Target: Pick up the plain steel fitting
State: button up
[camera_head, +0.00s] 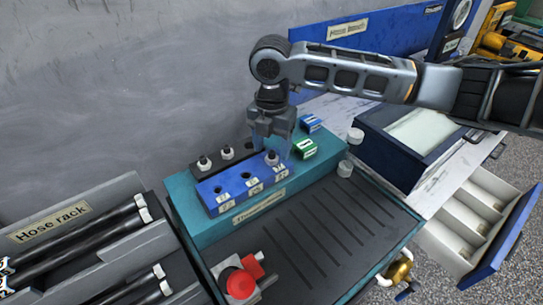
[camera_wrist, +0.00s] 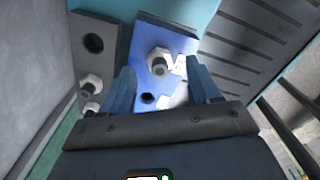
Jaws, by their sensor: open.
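A steel hex fitting (camera_head: 272,157) sits in the blue block (camera_head: 238,184), near its right end. In the wrist view this fitting (camera_wrist: 158,62) lies between and just beyond my fingertips, with a hole in its top. My gripper (camera_head: 271,148) points down above the blue block with its fingers apart, and nothing is seen held. Two more light metal fittings, one on the left (camera_head: 205,163) and one on the right (camera_head: 227,152), sit in the dark grey block behind. Which one is the plain steel fitting is not clear from marks. Whether my fingers touch the fitting cannot be told.
The blocks stand on a teal bench (camera_head: 196,232) with a grooved dark mat (camera_head: 335,225). A red-knobbed valve (camera_head: 240,284) is at the front. A hose rack (camera_head: 75,245) stands left, and a wall is behind.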

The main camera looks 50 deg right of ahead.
jog(key=shift+f, duration=0.9)
grip_shut()
jog(key=shift+r, duration=0.1)
